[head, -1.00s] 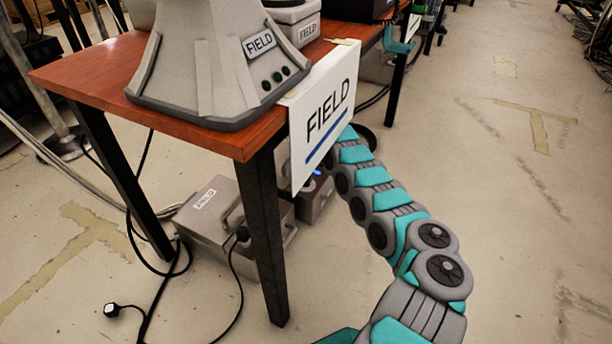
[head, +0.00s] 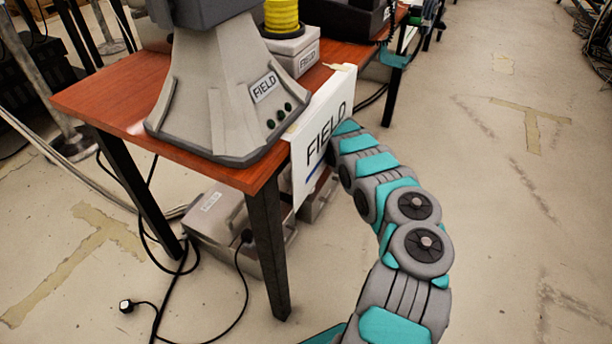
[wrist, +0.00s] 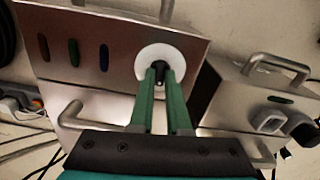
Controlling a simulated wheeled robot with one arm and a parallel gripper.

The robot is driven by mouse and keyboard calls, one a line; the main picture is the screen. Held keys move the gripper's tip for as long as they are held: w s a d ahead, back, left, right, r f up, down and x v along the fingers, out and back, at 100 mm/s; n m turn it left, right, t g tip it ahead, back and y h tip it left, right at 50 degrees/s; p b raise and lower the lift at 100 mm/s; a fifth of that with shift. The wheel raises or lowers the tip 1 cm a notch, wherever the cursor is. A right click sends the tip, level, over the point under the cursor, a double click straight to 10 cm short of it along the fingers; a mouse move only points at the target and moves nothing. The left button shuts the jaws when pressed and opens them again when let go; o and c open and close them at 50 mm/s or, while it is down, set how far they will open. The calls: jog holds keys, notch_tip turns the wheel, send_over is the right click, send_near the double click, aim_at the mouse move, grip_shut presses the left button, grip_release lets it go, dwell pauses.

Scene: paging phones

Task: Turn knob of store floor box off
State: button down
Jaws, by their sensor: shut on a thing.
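In the wrist view, my gripper (wrist: 162,72) has its two green fingers shut on a small black knob (wrist: 158,67). The knob sits at the centre of a white round dial (wrist: 146,57) on a metal floor box (wrist: 105,83). No name label shows on this box in the wrist view. In the head view, my gripper is hidden behind the white FIELD sign, and a floor box (head: 320,200) shows only partly below it. I see no STORE label.
Another box (wrist: 262,95) with a handle and sockets stands at right in the wrist view. The head view shows a red-brown table (head: 90,100), its black leg (head: 268,250), a FIELD sign (head: 310,165), a labelled floor box (head: 225,215) and loose cables.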

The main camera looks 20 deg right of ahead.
jog(key=n+p, duration=0.2)
jog(key=n, duration=0.1)
jog(key=shift+r+n, duration=0.15)
jog(key=shift+n, duration=0.15)
jog(key=shift+n+p, duration=0.85)
jog(key=shift+n, duration=1.05)
jog(key=c, duration=0.9)
grip_release()
jog(key=shift+f, duration=0.2)
